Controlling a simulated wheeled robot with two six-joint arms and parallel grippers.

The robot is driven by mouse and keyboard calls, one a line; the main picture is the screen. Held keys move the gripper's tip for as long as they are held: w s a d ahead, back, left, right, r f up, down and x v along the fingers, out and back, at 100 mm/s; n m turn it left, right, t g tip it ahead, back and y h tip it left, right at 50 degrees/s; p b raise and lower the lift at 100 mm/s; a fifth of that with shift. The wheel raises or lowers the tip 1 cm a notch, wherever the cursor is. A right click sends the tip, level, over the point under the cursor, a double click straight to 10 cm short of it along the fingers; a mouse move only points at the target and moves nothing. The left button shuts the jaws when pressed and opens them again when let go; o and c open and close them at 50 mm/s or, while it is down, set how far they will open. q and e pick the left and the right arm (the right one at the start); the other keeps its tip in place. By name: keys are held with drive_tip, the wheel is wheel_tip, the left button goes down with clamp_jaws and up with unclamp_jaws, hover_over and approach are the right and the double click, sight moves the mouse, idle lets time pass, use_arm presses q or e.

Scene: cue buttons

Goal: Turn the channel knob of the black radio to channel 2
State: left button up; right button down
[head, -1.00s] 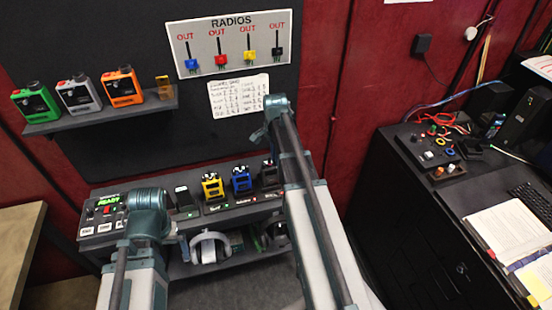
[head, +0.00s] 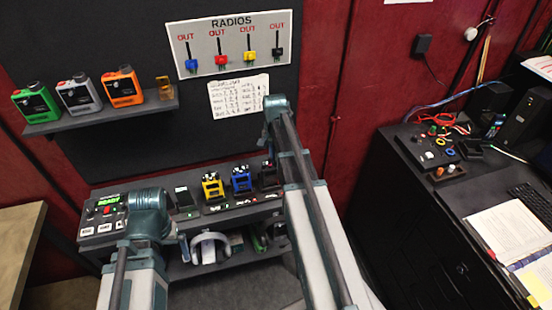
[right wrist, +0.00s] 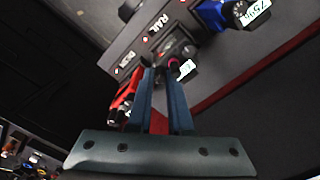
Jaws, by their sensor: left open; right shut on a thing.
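The black radio (head: 267,175) stands in the charger row on the desk, right of the blue radio (head: 241,179), in the head view. In the right wrist view the black radio (right wrist: 181,48) is seen close, with a white tag on it. My right gripper (right wrist: 162,72) is shut at its top, on what looks like its knob; the fingers hide the grip and the channel mark cannot be read. My left gripper (head: 179,242) is open, low in front of the desk, away from the radios.
A yellow radio (head: 212,186) stands left of the blue one. A control box (head: 103,213) is at the desk's left end. White headphones (head: 209,246) are on the lower shelf. Green, silver and orange devices sit on the wall shelf (head: 150,110). A radios board (head: 229,43) hangs above.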

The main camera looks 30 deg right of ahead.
drive_tip(key=c, duration=0.8)
unclamp_jaws()
drive_tip(key=shift+r, duration=0.1)
wheel_tip(320, 180, up, 14)
drive_tip(key=p, duration=1.4)
drive_tip(key=shift+w, duration=0.15)
drive_tip(key=shift+f, duration=0.2)
